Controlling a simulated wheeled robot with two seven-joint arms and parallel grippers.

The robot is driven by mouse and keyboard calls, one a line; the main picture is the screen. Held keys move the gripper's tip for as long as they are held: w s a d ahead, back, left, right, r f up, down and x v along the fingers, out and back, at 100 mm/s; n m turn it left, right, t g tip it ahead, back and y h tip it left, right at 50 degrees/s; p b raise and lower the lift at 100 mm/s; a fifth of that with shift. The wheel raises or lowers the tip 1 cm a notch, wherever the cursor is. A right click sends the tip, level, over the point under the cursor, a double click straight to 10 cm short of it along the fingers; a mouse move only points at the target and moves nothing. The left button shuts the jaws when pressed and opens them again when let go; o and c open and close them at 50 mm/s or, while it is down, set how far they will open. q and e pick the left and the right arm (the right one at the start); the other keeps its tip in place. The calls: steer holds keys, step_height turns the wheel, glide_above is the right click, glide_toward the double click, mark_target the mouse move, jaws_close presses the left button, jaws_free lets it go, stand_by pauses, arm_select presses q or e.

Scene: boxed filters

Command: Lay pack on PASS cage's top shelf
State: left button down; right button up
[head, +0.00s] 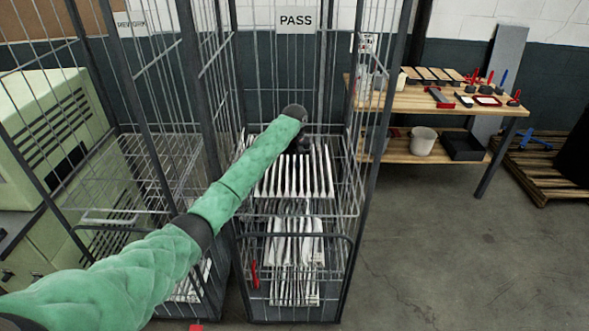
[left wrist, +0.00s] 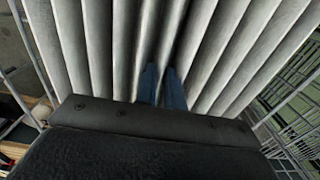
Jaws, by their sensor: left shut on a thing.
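The PASS cage (head: 366,200) stands in the middle of the head view, with its PASS sign (head: 296,19) at the back. A row of several white packs (head: 290,178) stands upright on its top shelf. My left arm reaches into the cage, and my left gripper (head: 301,146) is low over the back of this row. In the left wrist view its blue fingers (left wrist: 162,88) are shut on a white pack (left wrist: 160,45) within the row, with other packs close on both sides. The bottom of the held pack is hidden. My right gripper is not in view.
More white packs (head: 297,250) fill the lower shelf. Another wire cage (head: 165,165) stands at the left beside a pale green machine (head: 50,130). A wooden bench (head: 420,99) with tools stands at the right. The floor (head: 440,250) at the front right is clear.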

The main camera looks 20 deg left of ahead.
mark_target(294, 166)
arm_select(q)
steer(key=shift+w+a, duration=0.2)
steer(key=shift+w, duration=0.7)
steer(key=shift+w+a+f, duration=0.1)
steer(key=shift+w+f, duration=0.3)
steer(key=shift+f, duration=1.35)
steer(key=shift+f, duration=0.2)
steer(key=c, duration=1.8)
jaws_free()
